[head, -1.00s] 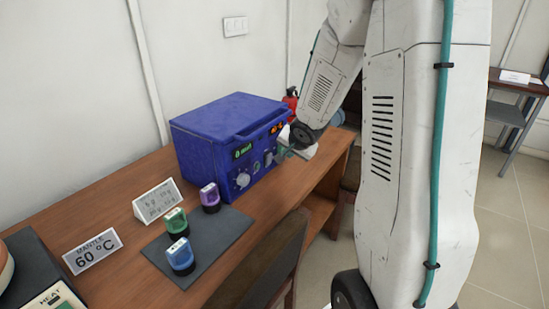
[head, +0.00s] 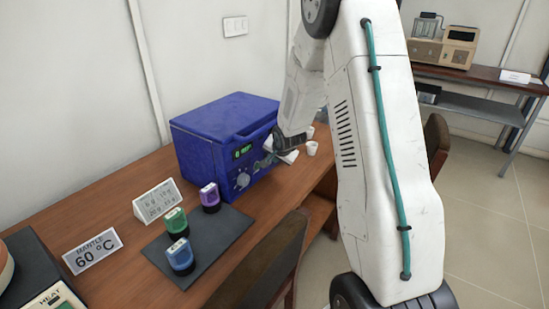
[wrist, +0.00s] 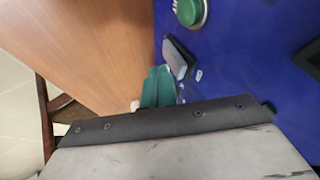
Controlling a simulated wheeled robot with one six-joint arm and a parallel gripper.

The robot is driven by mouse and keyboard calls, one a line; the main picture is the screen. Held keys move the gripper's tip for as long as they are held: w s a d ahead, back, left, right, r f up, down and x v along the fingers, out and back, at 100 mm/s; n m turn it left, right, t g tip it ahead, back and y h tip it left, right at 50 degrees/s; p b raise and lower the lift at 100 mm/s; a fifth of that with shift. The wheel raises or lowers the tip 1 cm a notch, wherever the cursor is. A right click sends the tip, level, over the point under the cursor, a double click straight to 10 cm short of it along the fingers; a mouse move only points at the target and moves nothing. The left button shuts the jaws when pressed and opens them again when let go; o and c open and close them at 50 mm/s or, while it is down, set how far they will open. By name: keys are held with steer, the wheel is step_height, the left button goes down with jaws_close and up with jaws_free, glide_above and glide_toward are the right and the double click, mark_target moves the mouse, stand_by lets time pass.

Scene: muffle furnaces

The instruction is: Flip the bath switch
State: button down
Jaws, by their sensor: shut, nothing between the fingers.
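The blue bath (head: 215,140) stands on the wooden bench, with a green-lit display (head: 243,151) and a pale knob (head: 242,180) on its front. In the head view my gripper (head: 268,158) is at the bath's front right, and my wrist hides part of the panel.
Two signs stand left. A white cup (head: 312,148) is right of my wrist. A chair (head: 275,265) stands at the bench front.

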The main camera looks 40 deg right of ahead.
steer(key=shift+w+a, duration=0.1)
steer(key=shift+w, duration=0.2)
steer(key=shift+w+a+r, duration=0.15)
steer(key=shift+w+r, duration=0.05)
steer(key=shift+w, duration=0.1)
steer(key=shift+r, duration=0.15)
steer(key=shift+r, duration=0.65)
steer(key=shift+f, duration=0.1)
